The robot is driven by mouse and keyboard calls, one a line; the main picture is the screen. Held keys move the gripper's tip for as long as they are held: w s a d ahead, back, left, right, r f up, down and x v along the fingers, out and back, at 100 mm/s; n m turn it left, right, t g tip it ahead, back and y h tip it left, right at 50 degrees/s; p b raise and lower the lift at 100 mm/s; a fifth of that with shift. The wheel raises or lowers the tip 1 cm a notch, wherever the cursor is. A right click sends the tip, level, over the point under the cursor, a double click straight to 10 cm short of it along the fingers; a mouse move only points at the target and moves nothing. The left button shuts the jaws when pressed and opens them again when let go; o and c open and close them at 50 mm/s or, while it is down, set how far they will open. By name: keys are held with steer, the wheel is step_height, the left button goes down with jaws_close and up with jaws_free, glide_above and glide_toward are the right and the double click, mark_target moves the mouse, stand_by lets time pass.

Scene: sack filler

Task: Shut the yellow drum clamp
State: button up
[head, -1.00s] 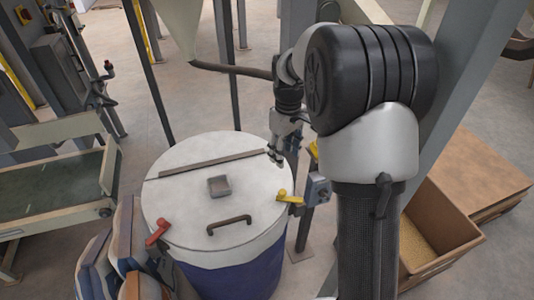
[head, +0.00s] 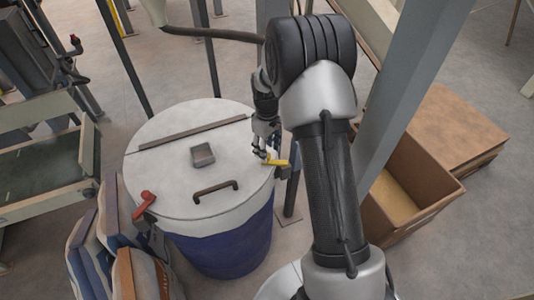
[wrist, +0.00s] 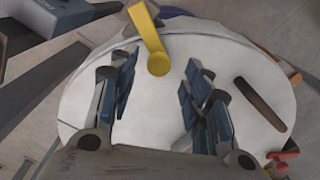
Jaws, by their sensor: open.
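The yellow drum clamp (head: 275,162) is a short lever at the right rim of the white drum lid (head: 165,170). In the wrist view the yellow clamp (wrist: 150,38) lies across the lid's edge, its rounded end over the lid and its other end past the rim. My gripper (head: 259,152) is over the right side of the lid, close beside the clamp. In the wrist view my gripper (wrist: 158,85) is open, its blue-padded fingers apart with nothing between them. The clamp shows just beyond the fingertips; contact cannot be told.
A red clamp (head: 145,202) sits at the lid's left front rim. The lid carries a dark handle (head: 216,190) and a small grey box (head: 203,154). Filled sacks (head: 110,245) lean at the drum's left. A grey post (head: 385,105) and a cardboard box (head: 435,185) stand at the right.

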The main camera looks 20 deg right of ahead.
steer(key=shift+f, duration=1.15)
steer(key=shift+c, duration=0.5)
jaws_close()
